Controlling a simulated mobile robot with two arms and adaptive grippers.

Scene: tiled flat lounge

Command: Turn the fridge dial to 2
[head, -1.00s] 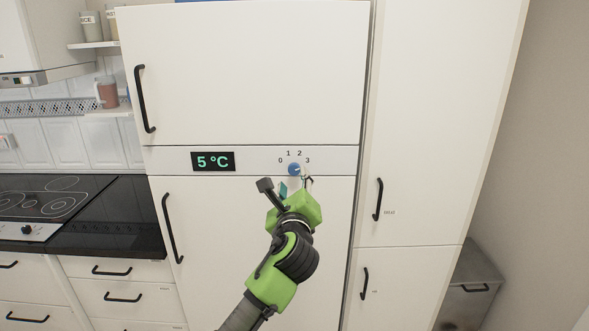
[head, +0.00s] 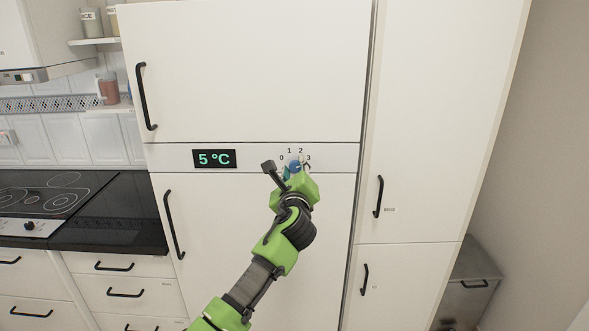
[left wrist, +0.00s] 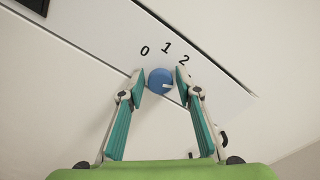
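The blue fridge dial (head: 295,167) sits on the white panel between the fridge doors, under the printed numbers 0, 1, 2 and 3. In the left wrist view the dial (left wrist: 159,79) shows a white mark on its right side, pointing away from 2 towards the right; the 3 is hidden there by a finger. My left gripper (left wrist: 160,85) is open, its teal fingertips on either side of the dial with small gaps showing. In the head view the gripper (head: 296,170) partly covers the dial. My right gripper is not in view.
The display (head: 214,158) left of the dial reads 5 °C. Black door handles (head: 147,96) stick out at the left edges of the fridge doors. A tall cabinet (head: 430,120) stands on the right, a black hob (head: 45,200) on the left.

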